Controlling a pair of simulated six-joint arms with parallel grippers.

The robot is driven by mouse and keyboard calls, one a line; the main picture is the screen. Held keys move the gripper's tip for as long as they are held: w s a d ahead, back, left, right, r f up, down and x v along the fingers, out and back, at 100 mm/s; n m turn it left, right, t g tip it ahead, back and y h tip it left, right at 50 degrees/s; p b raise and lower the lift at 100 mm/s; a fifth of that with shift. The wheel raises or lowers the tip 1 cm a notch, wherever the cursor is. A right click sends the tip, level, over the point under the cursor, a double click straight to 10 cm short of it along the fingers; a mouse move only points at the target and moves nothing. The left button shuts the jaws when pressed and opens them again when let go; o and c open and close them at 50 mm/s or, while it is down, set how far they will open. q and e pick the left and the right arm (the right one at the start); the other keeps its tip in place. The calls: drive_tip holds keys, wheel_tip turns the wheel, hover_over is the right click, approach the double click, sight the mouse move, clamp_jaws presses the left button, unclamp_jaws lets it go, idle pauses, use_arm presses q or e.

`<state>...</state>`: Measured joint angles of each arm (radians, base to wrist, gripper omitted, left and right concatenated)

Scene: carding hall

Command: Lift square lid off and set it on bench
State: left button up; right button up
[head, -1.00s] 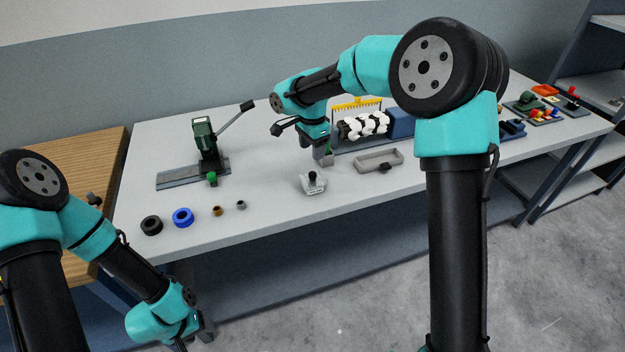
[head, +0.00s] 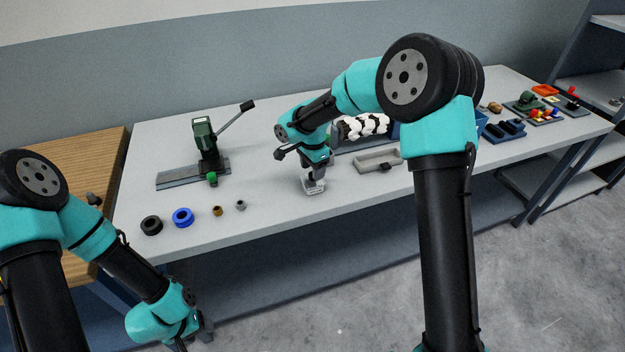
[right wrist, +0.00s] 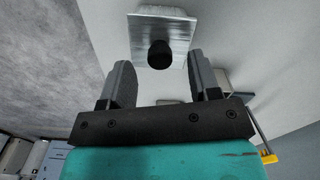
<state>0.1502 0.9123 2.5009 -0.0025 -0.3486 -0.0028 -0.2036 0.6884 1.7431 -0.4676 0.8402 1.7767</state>
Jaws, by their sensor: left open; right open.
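The square lid (head: 315,188) is pale grey and lies on the bench (head: 265,190) near its front edge; what lies under it is hard to see. Its black knob (right wrist: 160,54) points up towards the right wrist camera. My right gripper (head: 313,176) is over the lid, pointing down, and hides the knob in the head view. In the right wrist view its fingers (right wrist: 160,75) are open, one on each side of the knob's line, with nothing held. My left gripper (head: 180,344) is low at the bottom edge, in front of the bench, mostly out of sight and away from the lid.
A grey tray (head: 362,166) stands right of the lid, with a white-and-black roller (head: 362,127) behind. A green lever press (head: 205,140) stands at left. A black ring (head: 151,225), blue ring (head: 183,217) and small bushings line the front left. Bench between bushings and lid is clear.

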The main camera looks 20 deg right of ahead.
wheel_tip(320, 180, down, 2)
drive_tip(key=shift+f, duration=0.1)
idle(0.4)
drive_tip(key=c, duration=1)
drive_tip(key=shift+r, duration=0.2)
drive_tip(key=shift+r, duration=1.45)
drive_tip(key=shift+s+a+r, duration=0.1)
drive_tip(key=shift+s+r, duration=0.15)
drive_tip(key=s+a, duration=0.1)
drive_tip(key=s, duration=0.4)
drive_tip(key=s+a+r, duration=0.1)
drive_tip(key=s, duration=0.4)
drive_tip(key=s+a, duration=0.2)
drive_tip(key=s, duration=0.3)
drive_tip(key=shift+a+r, duration=0.1)
drive_tip(key=shift+r, duration=0.05)
